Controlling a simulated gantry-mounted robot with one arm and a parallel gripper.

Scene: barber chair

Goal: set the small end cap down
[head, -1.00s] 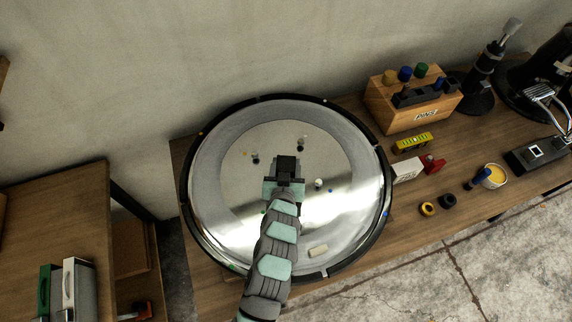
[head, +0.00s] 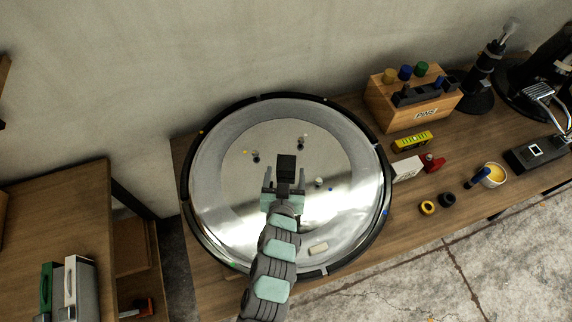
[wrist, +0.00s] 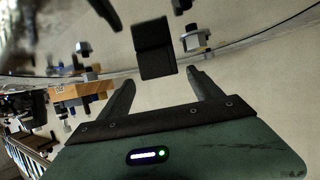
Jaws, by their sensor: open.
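The small end cap appears to be the dark block (head: 286,163) on the shiny round plate (head: 235,225). In the wrist view the dark block (wrist: 155,48) stands just beyond my fingertips. My gripper (head: 285,177) is open, with its two fingers spread to either side of the block's near end. In the wrist view, my gripper (wrist: 162,79) has clear space between its fingers, and neither touches the block. The block's underside is hidden, so its exact contact with the plate cannot be told.
Small posts (head: 255,156) and (head: 301,142) stand on the plate behind the block, and a pale post (head: 319,182) is to its right. A wooden pin box (head: 408,110) and small parts occupy the bench at right.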

